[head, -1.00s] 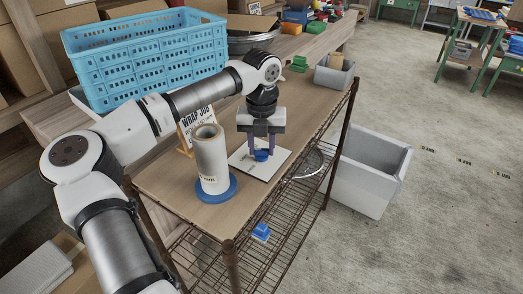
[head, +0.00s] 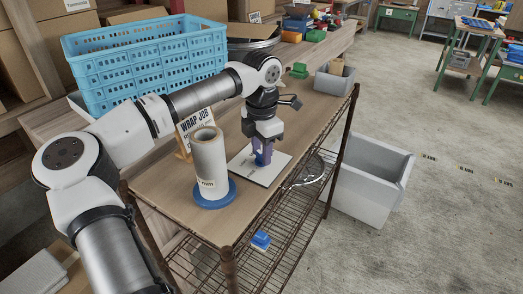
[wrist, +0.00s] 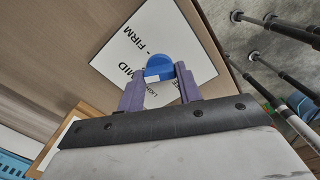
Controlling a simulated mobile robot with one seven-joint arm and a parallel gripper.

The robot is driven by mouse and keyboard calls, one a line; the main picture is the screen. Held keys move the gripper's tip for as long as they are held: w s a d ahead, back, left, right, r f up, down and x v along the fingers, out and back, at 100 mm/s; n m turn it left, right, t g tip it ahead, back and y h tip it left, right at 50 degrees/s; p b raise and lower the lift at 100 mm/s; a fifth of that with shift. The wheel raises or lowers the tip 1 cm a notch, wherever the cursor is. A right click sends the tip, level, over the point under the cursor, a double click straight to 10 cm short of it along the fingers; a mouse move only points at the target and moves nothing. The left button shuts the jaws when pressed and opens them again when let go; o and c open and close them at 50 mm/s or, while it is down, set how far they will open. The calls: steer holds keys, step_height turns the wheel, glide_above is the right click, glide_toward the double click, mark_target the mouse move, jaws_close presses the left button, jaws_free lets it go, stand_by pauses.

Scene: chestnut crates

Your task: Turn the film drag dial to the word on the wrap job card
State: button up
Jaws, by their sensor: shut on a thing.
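The blue film drag dial (head: 260,161) sits on a white plate (head: 277,172) on the wooden top. My gripper (head: 263,152) points down and is shut on the dial, one purple finger on each side. In the wrist view the dial (wrist: 158,64) is between the fingertips, with a pale mark at its near edge. The plate (wrist: 196,62) there reads MID and FIRM, and a word starting "LIGH" is partly covered by a finger. The wrap job card (head: 192,124) stands behind the film roll (head: 209,165); its heading reads WRAP JOB, and its lower text is partly hidden and too small to read.
The film roll stands upright on a blue base (head: 215,194), left of the plate. A blue crate (head: 145,58) is at the back left. A large grey tub (head: 370,178) stands on the floor to the right.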

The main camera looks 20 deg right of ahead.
mark_target(261, 154)
steer(key=m, duration=0.6)
steer(key=shift+m, duration=0.3)
steer(key=m, duration=0.6)
stand_by(0.4)
steer(key=o, duration=1)
step_height(261, 154, up, 14)
steer(key=shift+f+b, duration=0.1)
steer(key=shift+b, duration=0.2)
